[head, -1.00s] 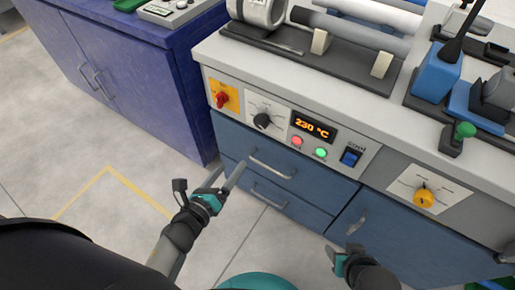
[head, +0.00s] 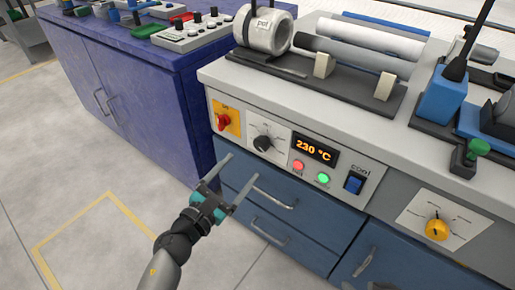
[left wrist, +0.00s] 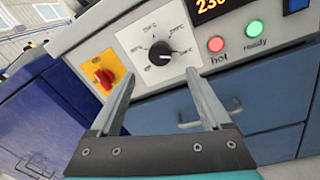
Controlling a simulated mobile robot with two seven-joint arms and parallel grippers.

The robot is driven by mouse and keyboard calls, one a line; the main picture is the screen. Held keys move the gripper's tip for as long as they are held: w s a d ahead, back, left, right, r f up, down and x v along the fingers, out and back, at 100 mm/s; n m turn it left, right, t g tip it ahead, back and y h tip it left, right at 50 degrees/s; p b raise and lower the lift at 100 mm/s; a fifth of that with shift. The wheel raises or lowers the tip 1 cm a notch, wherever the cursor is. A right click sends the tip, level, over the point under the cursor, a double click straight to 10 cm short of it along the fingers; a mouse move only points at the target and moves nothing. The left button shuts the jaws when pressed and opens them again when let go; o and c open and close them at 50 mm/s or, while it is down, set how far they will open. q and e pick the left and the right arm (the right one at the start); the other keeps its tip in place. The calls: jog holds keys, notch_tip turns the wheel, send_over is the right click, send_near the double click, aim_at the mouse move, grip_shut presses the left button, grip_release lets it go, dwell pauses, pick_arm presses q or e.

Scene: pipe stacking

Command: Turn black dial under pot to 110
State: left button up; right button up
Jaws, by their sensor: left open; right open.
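The black dial (head: 262,143) sits on a white scale plate on the front panel, below the pot (head: 264,30). In the left wrist view the dial (left wrist: 160,53) shows a white pointer line toward the right side of its scale; the scale numbers are too blurred to read surely. The orange display (head: 315,149) reads 230 °C. My left gripper (head: 234,180) is open and empty, in front of the drawers, below and to the left of the dial and apart from it. In the left wrist view the dial appears beyond the gap between the fingertips (left wrist: 160,83). My right gripper is not seen now.
A red switch (head: 223,121) on a yellow plate is left of the dial. Red (head: 298,166) and green (head: 323,178) lights and a blue switch (head: 354,184) lie right. Drawer handles (head: 274,191) stick out below. A yellow knob (head: 438,229) is farther right.

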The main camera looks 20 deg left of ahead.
aim_at(259, 147)
pick_arm(q)
jog(key=x, duration=0.9)
grip_shut()
dwell(0.6)
